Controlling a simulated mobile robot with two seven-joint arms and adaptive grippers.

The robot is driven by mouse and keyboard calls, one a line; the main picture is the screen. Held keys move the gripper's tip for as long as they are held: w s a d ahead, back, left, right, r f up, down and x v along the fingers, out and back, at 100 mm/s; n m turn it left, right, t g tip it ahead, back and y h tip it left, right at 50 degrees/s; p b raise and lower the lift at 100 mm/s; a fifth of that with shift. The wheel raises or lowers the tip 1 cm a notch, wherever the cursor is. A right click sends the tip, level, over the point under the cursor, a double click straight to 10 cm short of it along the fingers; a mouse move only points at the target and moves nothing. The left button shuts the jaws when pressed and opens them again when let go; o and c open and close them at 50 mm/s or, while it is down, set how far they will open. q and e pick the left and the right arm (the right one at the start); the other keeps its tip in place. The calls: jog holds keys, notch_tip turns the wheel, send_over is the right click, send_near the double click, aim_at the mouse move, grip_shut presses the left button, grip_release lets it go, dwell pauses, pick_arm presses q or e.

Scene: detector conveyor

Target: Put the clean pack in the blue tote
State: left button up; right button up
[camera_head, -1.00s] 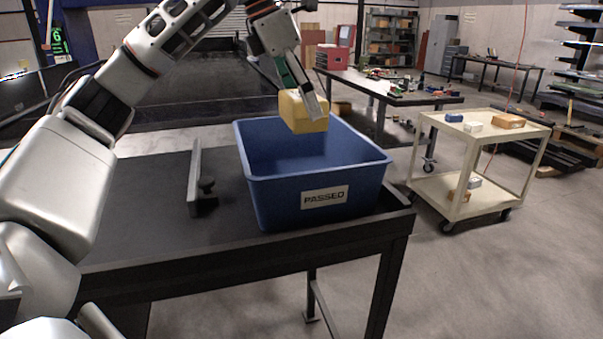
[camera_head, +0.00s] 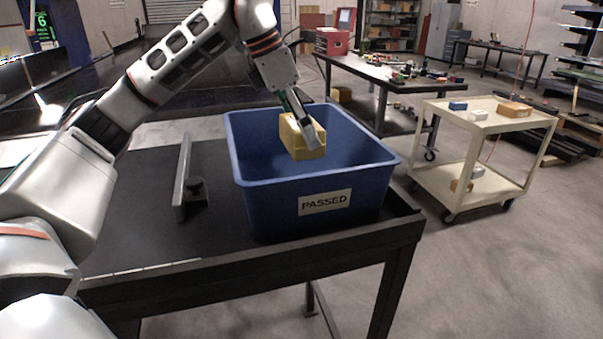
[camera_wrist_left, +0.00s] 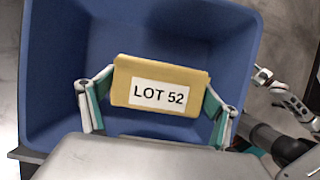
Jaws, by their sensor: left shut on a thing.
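The yellow pack (camera_head: 301,137) is held by my left gripper (camera_head: 303,122) inside the upper part of the blue tote (camera_head: 255,190), with its lower part below the far rim in the head view. The tote carries a "PASSED" label and stands at the right end of the dark table. In the left wrist view the pack (camera_wrist_left: 160,72) shows a "LOT 52" label, and the fingers of my left gripper (camera_wrist_left: 160,92) are closed on its two ends. The blue tote floor (camera_wrist_left: 70,75) shows around the pack.
The dark table (camera_head: 140,225) has an upright metal plate with a knob (camera_head: 183,185) left of the tote. A cream cart (camera_head: 470,180) with small boxes stands to the right. A workbench (camera_head: 370,75) with a red box is behind.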

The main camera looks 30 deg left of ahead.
aim_at(285, 140)
pick_arm(q)
notch_tip(285, 140, down, 11)
jog(key=shift+r, duration=0.15)
dwell(0.4)
jog(key=o, duration=1.3)
jog(key=shift+f, duration=0.2)
jog(key=shift+r, duration=0.15)
jog(key=v, duration=1.2)
jog(key=shift+a, duration=0.1)
